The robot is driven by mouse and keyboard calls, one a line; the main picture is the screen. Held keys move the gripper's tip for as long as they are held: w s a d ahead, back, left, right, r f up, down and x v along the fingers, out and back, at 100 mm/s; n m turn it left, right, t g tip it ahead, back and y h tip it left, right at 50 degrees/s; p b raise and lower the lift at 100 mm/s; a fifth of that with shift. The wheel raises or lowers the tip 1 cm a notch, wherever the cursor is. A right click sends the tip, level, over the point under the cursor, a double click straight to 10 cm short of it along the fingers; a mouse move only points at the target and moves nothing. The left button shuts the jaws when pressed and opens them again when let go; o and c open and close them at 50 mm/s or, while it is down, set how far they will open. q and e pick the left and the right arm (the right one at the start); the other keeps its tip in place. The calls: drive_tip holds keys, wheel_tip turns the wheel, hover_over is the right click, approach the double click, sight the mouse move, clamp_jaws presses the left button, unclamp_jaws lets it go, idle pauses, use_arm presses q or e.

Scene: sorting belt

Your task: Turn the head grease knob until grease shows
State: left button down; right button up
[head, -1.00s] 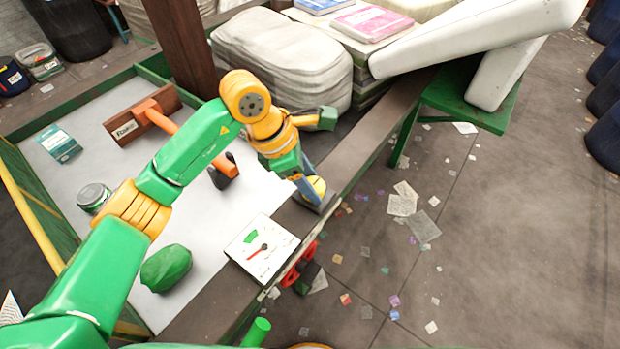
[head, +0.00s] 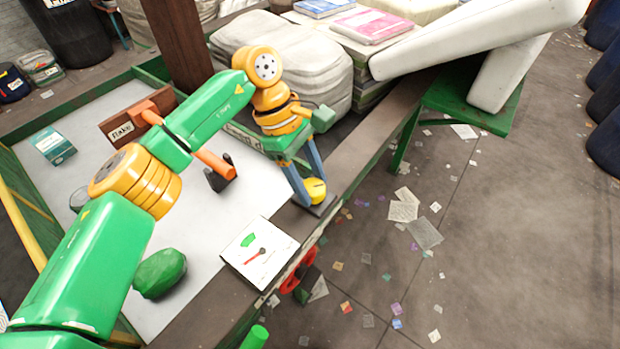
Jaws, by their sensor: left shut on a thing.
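The yellow knob (head: 315,188) sits on a dark base plate on the belt frame's right rail. My left gripper (head: 311,192) reaches down on it from above, shut on the knob with its blue-grey fingers on either side. Part of the knob shows between and in front of the fingers. No grease can be made out around it at this size. My right gripper is not in view.
A white gauge plate (head: 259,253) with a green zone and red needle lies on the rail. A red handwheel (head: 297,272) sits below it. The pale belt (head: 210,245) carries a green lump (head: 159,273), a teal box (head: 53,146) and an orange-handled rake (head: 212,162).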

sight(314, 186)
use_arm(q)
drive_tip(key=shift+w+r+m+g+p, duration=0.1)
drive_tip(key=shift+m+g+p, duration=0.3)
drive_tip(key=shift+m, duration=0.6)
drive_tip(key=shift+y, duration=0.3)
drive_tip(key=shift+c, duration=1.1)
unclamp_jaws()
drive_tip(key=v, duration=0.4)
drive_tip(key=shift+r+p, duration=0.25)
drive_tip(key=shift+p, duration=0.1)
drive_tip(key=p+v, duration=0.2)
drive_tip(key=p, duration=0.1)
drive_tip(key=shift+a+r, duration=0.15)
drive_tip(key=shift+r, duration=0.1)
